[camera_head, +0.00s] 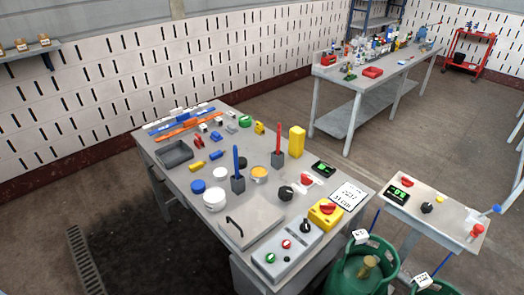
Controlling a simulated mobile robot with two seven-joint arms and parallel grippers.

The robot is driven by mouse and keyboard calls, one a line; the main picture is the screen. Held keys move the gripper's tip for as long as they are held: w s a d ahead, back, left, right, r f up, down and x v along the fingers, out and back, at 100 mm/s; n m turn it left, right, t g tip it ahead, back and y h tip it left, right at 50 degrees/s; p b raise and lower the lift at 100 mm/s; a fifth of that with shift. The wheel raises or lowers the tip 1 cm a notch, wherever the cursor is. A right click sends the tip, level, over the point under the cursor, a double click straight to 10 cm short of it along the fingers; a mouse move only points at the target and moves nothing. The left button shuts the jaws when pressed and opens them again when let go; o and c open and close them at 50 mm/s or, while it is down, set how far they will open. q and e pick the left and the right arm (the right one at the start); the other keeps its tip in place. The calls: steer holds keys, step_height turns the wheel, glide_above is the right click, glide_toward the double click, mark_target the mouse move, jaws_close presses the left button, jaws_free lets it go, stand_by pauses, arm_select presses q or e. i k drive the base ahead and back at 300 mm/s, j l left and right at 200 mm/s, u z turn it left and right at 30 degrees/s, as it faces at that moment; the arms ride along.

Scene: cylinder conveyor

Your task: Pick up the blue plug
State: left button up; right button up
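Several blue items are in view, and I cannot tell for sure which is the blue plug. A small blue cylinder-like piece (217,155) lies on the grey table, beside a yellow one (197,167). Another blue piece (216,136) lies farther back. A round blue cap (198,186) sits left of a white round container (214,199). A blue rod (236,160) stands upright in a dark block. At the far right, a blue part (496,209) is at the edge of a small side table. Neither of my grippers is in view.
The grey table (180,186) is crowded with a dark tray (174,153), a yellow block (296,141), a lidded panel with a handle (250,227) and a button box (286,250). Green gas cylinders (360,265) stand in front. A second workbench (345,78) is behind.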

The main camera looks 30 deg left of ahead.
mark_target(218, 154)
steer(key=j+z, duration=0.75)
steer(key=j, duration=0.25)
steer(key=j+z, duration=0.25)
steer(key=j, duration=0.25)
steer(key=k+j+z, duration=0.2)
steer(key=j, duration=0.3)
steer(key=k+j, duration=0.1)
steer(key=j, duration=0.35)
steer(key=k+j+z, duration=0.1)
steer(key=j, duration=0.3)
steer(key=k+j, duration=0.15)
steer(key=j, duration=0.3)
steer(key=k+j+z, duration=0.1)
steer(key=j, duration=0.3)
steer(key=k+j, duration=0.15)
steer(key=j, duration=0.25)
steer(key=z, duration=0.05)
